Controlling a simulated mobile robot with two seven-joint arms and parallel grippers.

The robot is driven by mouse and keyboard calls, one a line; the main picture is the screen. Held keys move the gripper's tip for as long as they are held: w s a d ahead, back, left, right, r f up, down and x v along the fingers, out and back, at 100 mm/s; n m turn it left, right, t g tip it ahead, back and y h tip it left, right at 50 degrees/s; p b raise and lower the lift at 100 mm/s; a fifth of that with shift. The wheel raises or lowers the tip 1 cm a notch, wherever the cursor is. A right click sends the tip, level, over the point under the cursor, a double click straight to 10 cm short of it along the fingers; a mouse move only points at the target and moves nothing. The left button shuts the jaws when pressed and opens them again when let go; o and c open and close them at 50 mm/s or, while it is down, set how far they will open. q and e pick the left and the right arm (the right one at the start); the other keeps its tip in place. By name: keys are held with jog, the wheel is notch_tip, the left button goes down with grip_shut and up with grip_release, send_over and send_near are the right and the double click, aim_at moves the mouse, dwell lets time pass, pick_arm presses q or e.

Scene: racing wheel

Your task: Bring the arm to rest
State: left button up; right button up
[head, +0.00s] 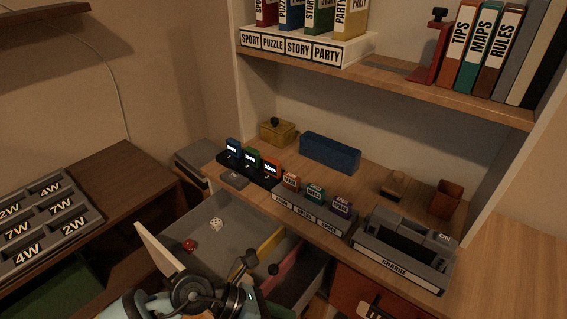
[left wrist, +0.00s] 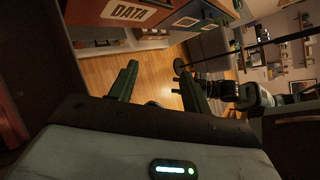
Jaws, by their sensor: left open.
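My left gripper (left wrist: 160,80) shows in the left wrist view as two dark green fingers standing well apart. Nothing is between them, and the wooden floor (left wrist: 155,70) shows behind the gap. In the head view part of my arm (head: 195,292), with dark joints and pale blue covers, is at the bottom edge, low in front of the open drawer (head: 180,222). Its fingertips cannot be made out clearly there. My right gripper is not seen in either view.
The drawer holds a red die (head: 190,245) and a white die (head: 216,223). Behind it, the desk (head: 365,180) carries a charger (head: 405,255), a blue box (head: 330,152) and small labelled blocks. A dark side cabinet (head: 105,185) stands left. Open floor shows beyond my left fingers.

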pick_arm(q)
notch_tip(320, 180, up, 7)
jog(key=s+n+t+h+p, duration=0.15)
jog(key=n+t+h, duration=0.6)
jog(key=n, duration=0.85)
jog(key=a+f+n+t+y+p, duration=0.1)
jog(key=a+f+n+t+y, duration=0.25)
jog(key=a+n+y, duration=0.35)
jog(key=a+f+n+t+y+p, duration=0.1)
jog(key=a+f+n+t+y, duration=0.3)
jog(key=n, duration=0.6)
jog(key=s+a+f+n+g+y, duration=0.1)
jog(key=s+a+f+n+y, duration=0.1)
jog(key=s, duration=0.4)
jog(key=s+a+f+n+g+y+p, duration=0.1)
jog(key=s+a+f+n+g+y, duration=0.1)
jog(key=s+a+f+n, duration=0.2)
jog(key=s+a+f+n+g+y, duration=0.2)
jog(key=s+a+f+n, duration=0.2)
jog(key=s, duration=0.4)
jog(key=shift+f+n+y+p, duration=0.3)
jog(key=shift+f+n+y, duration=0.05)
jog(key=shift+f+n, duration=0.6)
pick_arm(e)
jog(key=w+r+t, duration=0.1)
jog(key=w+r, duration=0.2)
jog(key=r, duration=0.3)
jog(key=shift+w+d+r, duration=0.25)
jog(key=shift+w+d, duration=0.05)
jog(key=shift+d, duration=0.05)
